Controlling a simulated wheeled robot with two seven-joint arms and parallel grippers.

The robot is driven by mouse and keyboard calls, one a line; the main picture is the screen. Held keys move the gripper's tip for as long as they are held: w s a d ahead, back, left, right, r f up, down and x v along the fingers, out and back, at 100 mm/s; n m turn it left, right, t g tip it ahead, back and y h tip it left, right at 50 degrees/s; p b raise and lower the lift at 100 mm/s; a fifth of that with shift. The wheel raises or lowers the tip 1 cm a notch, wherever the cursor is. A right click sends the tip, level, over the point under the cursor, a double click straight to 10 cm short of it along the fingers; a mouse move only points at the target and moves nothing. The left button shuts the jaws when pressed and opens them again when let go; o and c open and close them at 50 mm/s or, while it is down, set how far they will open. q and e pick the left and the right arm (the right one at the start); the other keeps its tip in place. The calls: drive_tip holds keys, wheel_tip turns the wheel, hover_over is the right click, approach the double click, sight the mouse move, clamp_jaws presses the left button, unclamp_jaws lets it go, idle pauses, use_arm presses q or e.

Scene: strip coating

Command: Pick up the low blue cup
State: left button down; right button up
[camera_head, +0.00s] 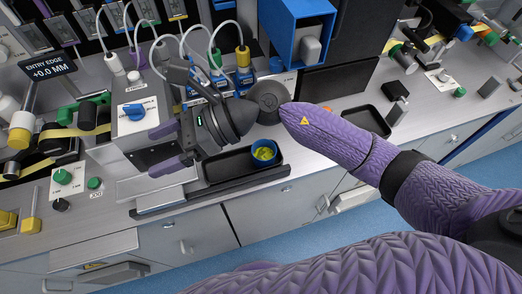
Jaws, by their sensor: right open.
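The low blue cup (264,152) stands upright at the right end of a long black tray (225,168) on the bench, with yellow-green pieces inside it. My right arm reaches in from the right in a purple sleeve. My right gripper (166,148) is open and empty, to the left of the cup and apart from it, with its fingers pointing left over a grey box. The gripper hides part of that box and the left part of the tray. My left gripper is not in view.
A grey box with a blue knob (134,111) stands left of the tray. Behind are blue connectors with white cables and a blue open box (297,30). A second black tray (366,121) lies to the right.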

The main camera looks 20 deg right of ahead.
drive_tip(key=w+d+f+n+h, duration=0.2)
drive_tip(key=d+f+n+h, duration=0.3)
drive_tip(key=d+f+h, duration=0.15)
drive_tip(key=n+h, duration=0.2)
drive_tip(key=h, duration=0.7)
hover_over(264, 148)
drive_tip(key=s, duration=0.2)
drive_tip(key=shift+t+y, duration=0.25)
drive_tip(key=shift+t, duration=0.05)
drive_tip(key=f, duration=0.3)
drive_tip(key=f+b, duration=0.1)
drive_tip(key=f, duration=0.2)
drive_tip(key=f+b, duration=0.1)
drive_tip(key=f, duration=0.3)
drive_tip(key=shift+s+a, duration=0.1)
drive_tip(key=shift+a, duration=0.25)
drive_tip(key=shift+f, duration=0.2)
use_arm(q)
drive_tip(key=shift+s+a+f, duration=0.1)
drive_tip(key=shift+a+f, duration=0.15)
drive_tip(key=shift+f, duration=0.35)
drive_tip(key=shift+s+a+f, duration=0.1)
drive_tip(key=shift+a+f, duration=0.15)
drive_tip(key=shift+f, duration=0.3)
use_arm(e)
drive_tip(key=shift+r, duration=0.1)
drive_tip(key=c, duration=0.9)
